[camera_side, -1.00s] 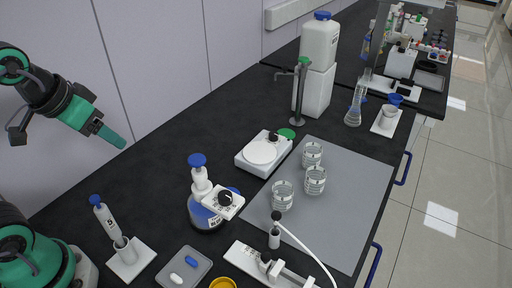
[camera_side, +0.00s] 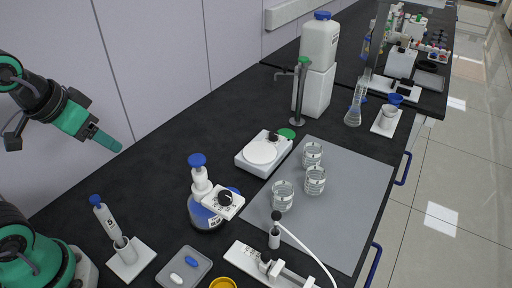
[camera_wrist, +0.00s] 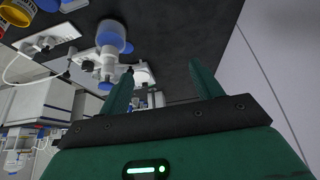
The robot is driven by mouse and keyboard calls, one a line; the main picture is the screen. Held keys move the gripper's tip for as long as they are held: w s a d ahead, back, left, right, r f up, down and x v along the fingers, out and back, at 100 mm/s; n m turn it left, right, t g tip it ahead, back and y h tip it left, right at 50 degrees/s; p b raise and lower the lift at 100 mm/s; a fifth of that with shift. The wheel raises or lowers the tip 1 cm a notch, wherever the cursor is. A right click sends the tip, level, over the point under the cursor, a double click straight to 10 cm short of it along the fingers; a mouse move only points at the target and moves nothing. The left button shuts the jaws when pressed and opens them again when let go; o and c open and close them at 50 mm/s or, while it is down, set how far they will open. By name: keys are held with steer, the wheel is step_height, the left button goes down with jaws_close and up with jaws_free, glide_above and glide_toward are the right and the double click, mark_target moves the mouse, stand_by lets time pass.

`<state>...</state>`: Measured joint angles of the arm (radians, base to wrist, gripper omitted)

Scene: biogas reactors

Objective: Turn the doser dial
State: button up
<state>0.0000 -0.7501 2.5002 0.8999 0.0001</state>
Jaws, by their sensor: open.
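The doser is a white dispenser head on a round flask (camera_side: 205,217) with blue contents and a blue cap (camera_side: 197,160), standing upright on the black bench. Its dial, a black knob (camera_side: 225,198), sits on top of a white block (camera_side: 232,208) with dark markings around it. My gripper (camera_side: 116,145) is up at the left near the wall, well apart from the doser. In the wrist view, my gripper's two green fingers (camera_wrist: 160,72) are spread with nothing held between them. A blue and white vessel (camera_wrist: 112,38) shows beyond the left finger; I cannot make out the dial there.
A white stirrer-like plate (camera_side: 262,152) stands behind the doser, and glass beakers (camera_side: 314,181) stand on a grey mat (camera_side: 345,215). In front are a tray (camera_side: 184,268) with two capsules and a stand with a pipette (camera_side: 108,222). Bare bench lies left of the doser.

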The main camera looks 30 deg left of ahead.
steer(key=shift+r, duration=0.1)
steer(key=c, duration=0.4)
steer(key=shift+o, duration=0.2)
step_height(320, 180, up, 5)
steer(key=m+g, duration=0.6)
steer(key=m, duration=0.3)
glide_above(225, 195)
step_height(225, 195, down, 10)
steer(key=shift+f, duration=0.1)
steer(key=shift+f, duration=0.1)
steer(key=shift+f, duration=3.8)
steer(key=shift+c, duration=0.3)
